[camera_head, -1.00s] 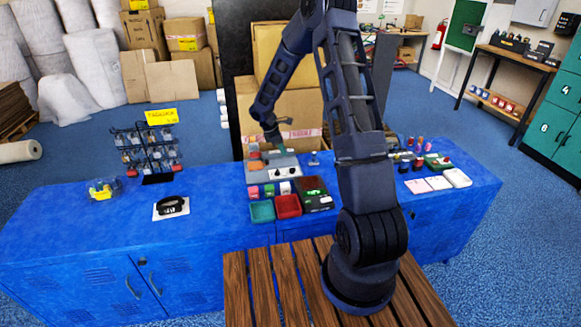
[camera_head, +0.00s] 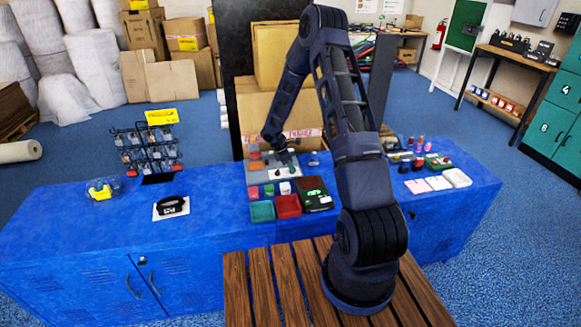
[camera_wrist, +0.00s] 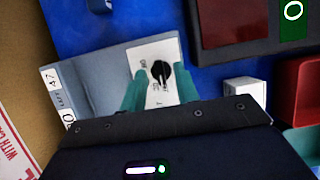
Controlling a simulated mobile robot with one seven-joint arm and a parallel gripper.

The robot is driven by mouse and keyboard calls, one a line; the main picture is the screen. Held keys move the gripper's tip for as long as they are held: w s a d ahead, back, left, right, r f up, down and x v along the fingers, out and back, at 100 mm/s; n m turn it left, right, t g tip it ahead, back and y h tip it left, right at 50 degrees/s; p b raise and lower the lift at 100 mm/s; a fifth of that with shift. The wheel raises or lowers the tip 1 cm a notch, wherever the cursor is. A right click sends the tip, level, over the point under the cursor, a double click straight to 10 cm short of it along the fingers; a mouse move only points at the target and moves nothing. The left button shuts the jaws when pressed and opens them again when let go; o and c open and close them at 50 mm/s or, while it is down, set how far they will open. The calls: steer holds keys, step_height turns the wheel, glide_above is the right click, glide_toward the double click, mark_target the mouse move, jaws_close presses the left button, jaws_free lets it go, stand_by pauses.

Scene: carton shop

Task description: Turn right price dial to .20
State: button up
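A grey metal box with a sloped face (camera_head: 288,173) stands on the blue counter, and it also shows in the wrist view (camera_wrist: 100,72). In the wrist view, a black dial knob (camera_wrist: 160,72) sits on a white plate (camera_wrist: 141,55) on this face. The plate's small markings are too blurred to read. My gripper (camera_wrist: 160,78) is above the plate with its teal fingers spread, one on each side of the knob, and gaps show beside it. My gripper (camera_head: 280,147) is over the box in the head view. Only one dial shows in the wrist view; I cannot tell which.
A teal tray (camera_head: 262,211) and a red tray (camera_head: 287,207) stand in front of the box. A dark device with a green display (camera_head: 314,193) is to their right. Small coloured blocks lie between. Cartons (camera_head: 285,115) stand behind.

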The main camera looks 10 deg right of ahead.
steer(key=shift+f, duration=0.1)
jaws_close()
stand_by(0.3)
steer(key=shift+w+m+g+y, duration=0.15)
steer(key=shift+m+g, duration=0.35)
steer(key=shift+m, duration=0.9)
steer(key=shift+w+m+g+y, duration=0.15)
steer(key=shift+m+g, duration=0.35)
steer(key=shift+m, duration=0.9)
jaws_free()
steer(key=shift+s+d, duration=0.1)
